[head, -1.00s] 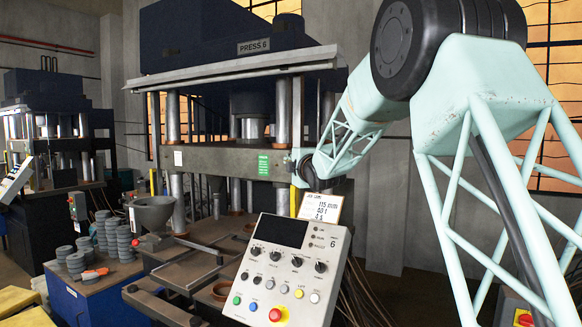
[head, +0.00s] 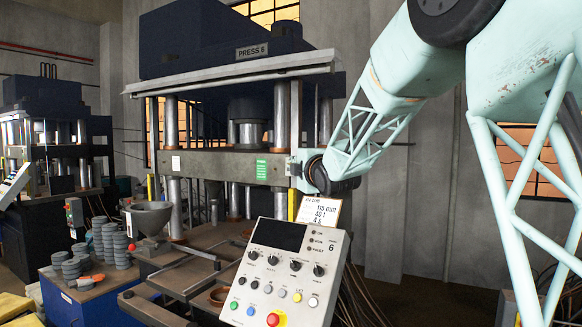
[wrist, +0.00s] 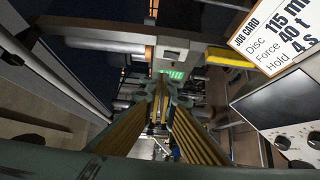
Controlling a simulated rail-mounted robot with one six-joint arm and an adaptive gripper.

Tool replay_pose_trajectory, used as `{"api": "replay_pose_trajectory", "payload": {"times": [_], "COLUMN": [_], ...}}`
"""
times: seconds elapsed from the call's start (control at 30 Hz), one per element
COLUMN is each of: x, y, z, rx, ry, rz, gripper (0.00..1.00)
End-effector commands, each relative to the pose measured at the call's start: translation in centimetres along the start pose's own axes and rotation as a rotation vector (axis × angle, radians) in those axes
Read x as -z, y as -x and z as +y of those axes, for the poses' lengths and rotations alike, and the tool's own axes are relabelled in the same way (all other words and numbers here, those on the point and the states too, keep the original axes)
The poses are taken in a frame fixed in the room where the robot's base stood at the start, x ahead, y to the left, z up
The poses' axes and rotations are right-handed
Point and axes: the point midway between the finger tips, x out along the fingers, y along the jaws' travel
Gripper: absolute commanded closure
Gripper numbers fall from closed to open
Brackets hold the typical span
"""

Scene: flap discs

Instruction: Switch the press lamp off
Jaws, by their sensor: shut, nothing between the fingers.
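The control panel (head: 283,270) of the press (head: 226,160) stands tilted in front, with a dark screen, several black knobs, small coloured buttons and a red stop button (head: 273,319). Most labels are too small to read, so I cannot tell which control is for the lamp. I cannot make out the lamp itself. In the wrist view my gripper (wrist: 160,92) is shut and empty, pointing toward the press crossbeam with its lit green patch (wrist: 172,74). The panel (wrist: 290,115) lies to its right, apart from it. In the head view my gripper's fingers are hidden.
A job card (head: 318,211) stands above the panel; in the wrist view it is at the upper right. Stacks of grey discs (head: 105,237) and a grey hopper (head: 149,217) are at the left. A second press (head: 50,150) stands further back.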

Motion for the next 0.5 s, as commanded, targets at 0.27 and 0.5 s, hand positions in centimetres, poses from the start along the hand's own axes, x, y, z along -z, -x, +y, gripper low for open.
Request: {"api": "replay_pose_trajectory", "payload": {"times": [0.27, 0.5], "x": [0.0, 0.0], "y": [1.4, 1.6], "z": [0.1, 0.1], "rx": [0.000, 0.001], "ry": [0.000, 0.000], "rz": [0.000, 0.000], "gripper": [1.00, 1.00]}}
